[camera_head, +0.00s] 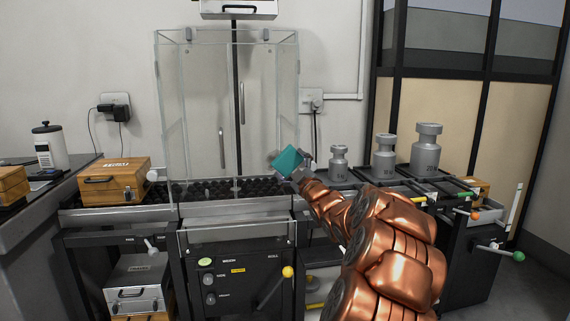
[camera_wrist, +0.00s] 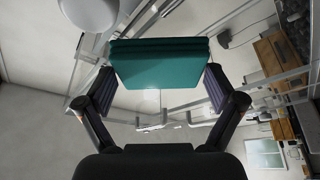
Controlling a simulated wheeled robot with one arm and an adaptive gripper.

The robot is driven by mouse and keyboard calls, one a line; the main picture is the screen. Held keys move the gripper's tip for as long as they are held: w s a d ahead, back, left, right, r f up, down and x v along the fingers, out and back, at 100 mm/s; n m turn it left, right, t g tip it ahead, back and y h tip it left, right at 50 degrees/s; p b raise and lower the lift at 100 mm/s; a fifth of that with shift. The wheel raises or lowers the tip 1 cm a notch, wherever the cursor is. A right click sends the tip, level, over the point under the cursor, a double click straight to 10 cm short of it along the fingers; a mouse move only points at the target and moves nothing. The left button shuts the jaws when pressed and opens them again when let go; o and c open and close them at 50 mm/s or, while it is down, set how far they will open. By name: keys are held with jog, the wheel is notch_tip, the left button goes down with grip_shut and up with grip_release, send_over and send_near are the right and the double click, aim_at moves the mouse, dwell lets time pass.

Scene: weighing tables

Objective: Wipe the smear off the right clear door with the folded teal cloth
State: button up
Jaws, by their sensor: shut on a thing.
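The folded teal cloth (camera_head: 288,160) is held in my gripper (camera_head: 298,173), near the lower right corner of the clear enclosure. In the wrist view the cloth (camera_wrist: 160,64) sits between the two dark fingers of my gripper (camera_wrist: 159,88), which are shut on its sides. The right clear door (camera_head: 268,95) is upright, with a vertical grey handle (camera_head: 242,103) near its inner edge. The cloth overlaps the door's lower right edge in the head view; I cannot tell whether they touch. I cannot make out a smear on the clear panel.
Several grey weights, one of them here (camera_head: 385,155), stand right of the enclosure, close to my arm. A wooden box (camera_head: 112,180) sits on the left. A dark roller bed (camera_head: 215,192) runs under the enclosure. A lever with a yellow knob (camera_head: 287,271) sticks out below.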

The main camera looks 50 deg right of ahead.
aim_at(278, 164)
jog(key=shift+s+d+f, duration=0.1)
jog(key=shift+s+f, duration=0.05)
jog(key=shift+b, duration=0.3)
jog(key=shift+w+a+b, duration=1.2)
jog(key=shift+a, duration=0.25)
jog(key=shift+w+a+b, duration=0.6)
jog(key=shift+a+b, duration=0.2)
jog(key=shift+a, duration=0.05)
jog(key=shift+w+a+b, duration=0.4)
jog(key=shift+a+b, duration=0.05)
jog(key=shift+a, duration=0.1)
jog(key=s+a+b, duration=0.2)
jog(key=s+a, duration=0.1)
jog(key=s, duration=0.2)
jog(key=shift+a, duration=0.3)
